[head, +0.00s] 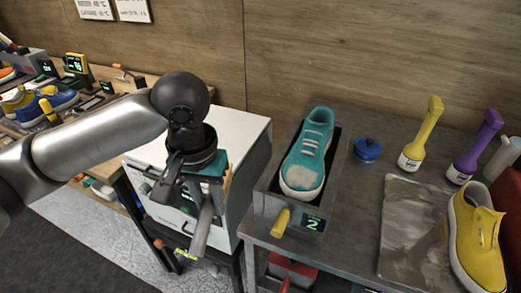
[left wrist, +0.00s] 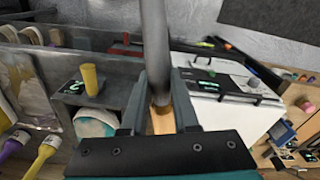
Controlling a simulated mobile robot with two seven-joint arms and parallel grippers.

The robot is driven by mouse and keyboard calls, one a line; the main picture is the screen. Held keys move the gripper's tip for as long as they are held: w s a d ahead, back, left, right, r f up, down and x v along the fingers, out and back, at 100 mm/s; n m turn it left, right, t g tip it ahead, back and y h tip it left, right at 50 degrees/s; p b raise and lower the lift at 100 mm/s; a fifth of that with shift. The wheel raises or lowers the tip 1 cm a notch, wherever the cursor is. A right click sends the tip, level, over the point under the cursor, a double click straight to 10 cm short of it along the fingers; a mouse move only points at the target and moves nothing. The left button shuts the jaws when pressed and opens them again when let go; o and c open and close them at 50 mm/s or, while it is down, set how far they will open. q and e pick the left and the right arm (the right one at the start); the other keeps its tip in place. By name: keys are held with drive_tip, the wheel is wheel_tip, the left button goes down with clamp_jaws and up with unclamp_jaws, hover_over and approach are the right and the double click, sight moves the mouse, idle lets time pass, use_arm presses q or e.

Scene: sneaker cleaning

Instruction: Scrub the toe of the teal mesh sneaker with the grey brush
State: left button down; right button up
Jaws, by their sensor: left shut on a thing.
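The teal mesh sneaker (head: 310,146) lies in a grey holder (head: 268,204) marked 2, its toe toward me, with a pale smudge on the toe. In the left wrist view the sneaker's toe (left wrist: 94,124) shows partly, beside the holder's yellow knob (left wrist: 91,80). My left gripper (head: 199,195) is left of the holder, apart from the sneaker, in front of the white cabinet. It is shut on the grey brush (head: 203,228); in the left wrist view the dark grey handle (left wrist: 154,45) stands between the fingers, with a tan part at its base. The bristles cannot be made out. My right gripper is not in view.
A blue lidded jar (head: 367,149) stands right of the holder. A yellow sneaker (head: 476,236) is beside a stained metal mat (head: 411,230). The white cabinet (head: 249,150) is left of the table.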

use_arm(q)
drive_tip(key=w+d+r+m+t+p, duration=0.2)
drive_tip(key=d+r+p, duration=0.4)
drive_tip(key=d+p, duration=0.3)
drive_tip(key=shift+w+d+r+m+h+p, duration=0.2)
drive_tip(key=shift+w+d+m+h+p, duration=0.15)
drive_tip(key=shift+w+p, duration=0.25)
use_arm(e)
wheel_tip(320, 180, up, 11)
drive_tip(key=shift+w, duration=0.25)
use_arm(q)
drive_tip(key=b+x, duration=0.5)
drive_tip(key=b, duration=0.2)
drive_tip(key=shift+w+f, duration=0.1)
drive_tip(key=shift+f, duration=0.25)
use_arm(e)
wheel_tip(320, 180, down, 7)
use_arm(q)
drive_tip(key=shift+b+x, duration=0.55)
drive_tip(key=shift+x, duration=0.9)
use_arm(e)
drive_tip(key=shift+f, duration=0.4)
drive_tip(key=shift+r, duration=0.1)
